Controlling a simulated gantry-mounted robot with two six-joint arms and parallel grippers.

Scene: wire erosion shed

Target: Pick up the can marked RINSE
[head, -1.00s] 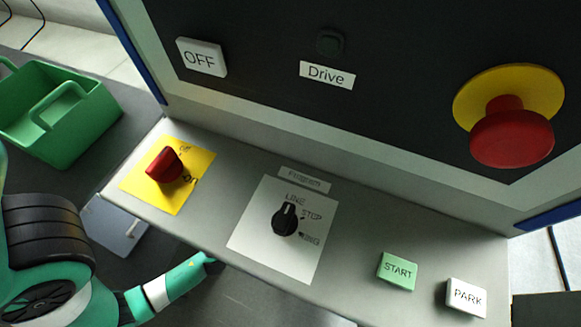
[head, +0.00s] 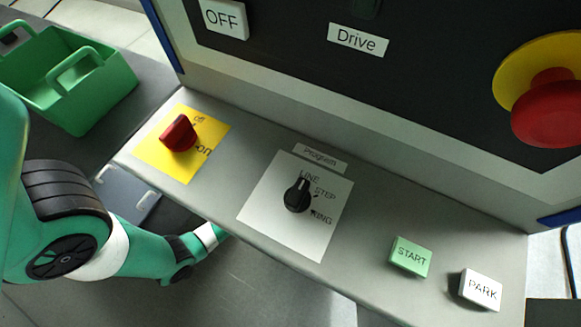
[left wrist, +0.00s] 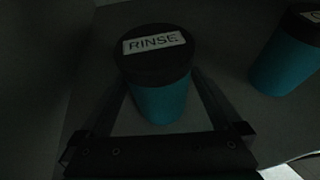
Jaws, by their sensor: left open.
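The can marked RINSE (left wrist: 160,98) stands in the left wrist view, with a dark lid, a white label and a teal body. My left gripper (left wrist: 160,80) is open, with one finger on each side of this can. The picture is dark, so I cannot tell whether the fingers touch it. In the head view my left arm reaches in from the left, and its end passes out of sight at the front edge of the console. The can does not show there. My right gripper is not in view.
A second teal can (left wrist: 286,62) stands to the right, its label cut off. In the head view, a sloping console (head: 225,165) carries a red switch (head: 178,133), a black program knob (head: 297,196), a START button (head: 411,257) and a PARK button (head: 481,289). A green caddy (head: 75,85) stands at left.

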